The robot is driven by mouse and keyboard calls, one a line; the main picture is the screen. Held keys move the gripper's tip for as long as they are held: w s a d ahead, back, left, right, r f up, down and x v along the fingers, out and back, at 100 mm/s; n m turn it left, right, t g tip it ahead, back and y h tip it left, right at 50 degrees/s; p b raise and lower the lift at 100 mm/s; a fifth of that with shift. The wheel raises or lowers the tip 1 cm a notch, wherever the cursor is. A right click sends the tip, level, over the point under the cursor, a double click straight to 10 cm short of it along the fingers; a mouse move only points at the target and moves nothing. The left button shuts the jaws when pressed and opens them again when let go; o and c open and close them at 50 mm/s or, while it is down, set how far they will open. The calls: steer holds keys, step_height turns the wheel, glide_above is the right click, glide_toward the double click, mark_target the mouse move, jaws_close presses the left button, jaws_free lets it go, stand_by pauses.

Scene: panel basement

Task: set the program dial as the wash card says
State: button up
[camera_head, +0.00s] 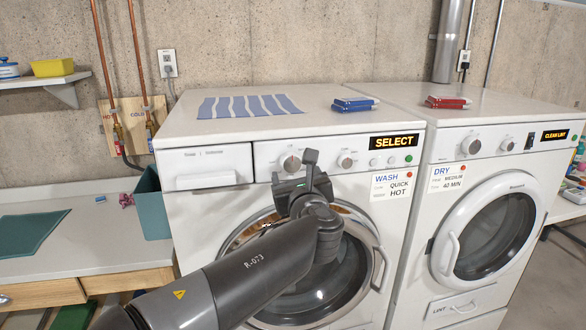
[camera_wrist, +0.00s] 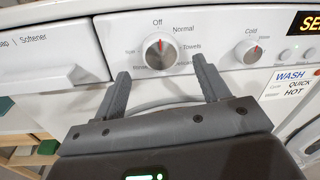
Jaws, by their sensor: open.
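The program dial (camera_wrist: 159,50) is a round silver knob on the washer's front panel, with Off, Normal and Towels readable around it and other labels too small or hidden. Its red mark is at the top, toward Off. It also shows in the head view (camera_head: 290,163). The wash card (camera_head: 391,185) reads WASH, QUICK, HOT; it shows at the right of the wrist view (camera_wrist: 291,84). My gripper (camera_wrist: 160,68) is open and empty, its fingers spread below and to either side of the dial. In the head view my gripper (camera_head: 293,170) partly covers the panel below the dial.
A second knob (camera_wrist: 249,52), marked Cold, sits right of the dial. The washer display (camera_head: 394,141) reads SELECT. A detergent drawer (camera_head: 209,181) is left of the dial. The dryer (camera_head: 490,220) stands at right. A striped cloth (camera_head: 245,106) and blue items (camera_head: 354,104) lie on top.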

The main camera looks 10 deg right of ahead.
mark_target(292, 164)
steer(key=shift+w+d, duration=0.15)
steer(key=shift+w, duration=1.95)
steer(key=c, duration=1)
